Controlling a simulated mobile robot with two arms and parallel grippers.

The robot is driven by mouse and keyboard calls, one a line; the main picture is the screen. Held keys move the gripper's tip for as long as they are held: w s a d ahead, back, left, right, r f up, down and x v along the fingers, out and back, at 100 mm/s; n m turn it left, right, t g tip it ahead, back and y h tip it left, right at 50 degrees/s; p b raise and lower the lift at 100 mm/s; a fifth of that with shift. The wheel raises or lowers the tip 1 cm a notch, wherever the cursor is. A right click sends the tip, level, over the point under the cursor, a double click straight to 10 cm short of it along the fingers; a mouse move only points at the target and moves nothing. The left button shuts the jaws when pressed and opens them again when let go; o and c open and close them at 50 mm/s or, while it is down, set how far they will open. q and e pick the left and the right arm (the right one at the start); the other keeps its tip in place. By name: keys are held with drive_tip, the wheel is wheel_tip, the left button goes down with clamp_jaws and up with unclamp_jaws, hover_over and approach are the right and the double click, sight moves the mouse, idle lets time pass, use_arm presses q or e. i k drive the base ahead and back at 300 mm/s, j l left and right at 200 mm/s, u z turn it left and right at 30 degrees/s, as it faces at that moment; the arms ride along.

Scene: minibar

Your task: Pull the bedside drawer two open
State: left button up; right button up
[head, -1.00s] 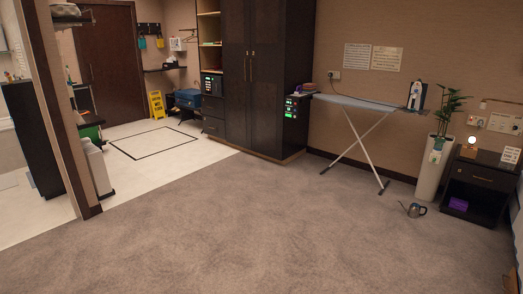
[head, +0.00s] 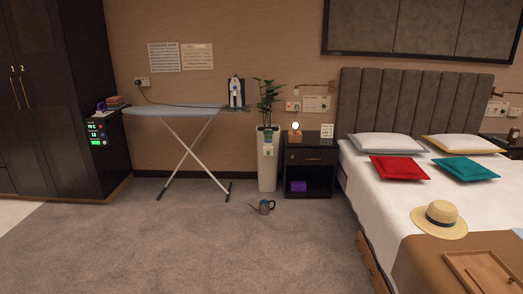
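A dark bedside cabinet (head: 310,170) stands against the back wall, left of the bed. Its upper drawer (head: 312,156) looks shut and has a small handle. Below it is an open shelf holding a purple box (head: 298,186). A second dark bedside cabinet (head: 499,142) shows partly at the far right, beyond the bed; the bed and the picture edge hide most of it. I cannot tell which cabinet holds drawer two. Neither gripper is in view.
The bed (head: 400,210) fills the right side. A planter (head: 268,170) stands beside the left cabinet. A watering can (head: 263,206) lies on the carpet in front. An ironing board (head: 172,112) stands further left. The carpet (head: 200,245) in the foreground is clear.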

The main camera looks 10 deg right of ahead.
sight(305, 156)
drive_tip(key=i+z, duration=0.3)
drive_tip(key=i, duration=1.8)
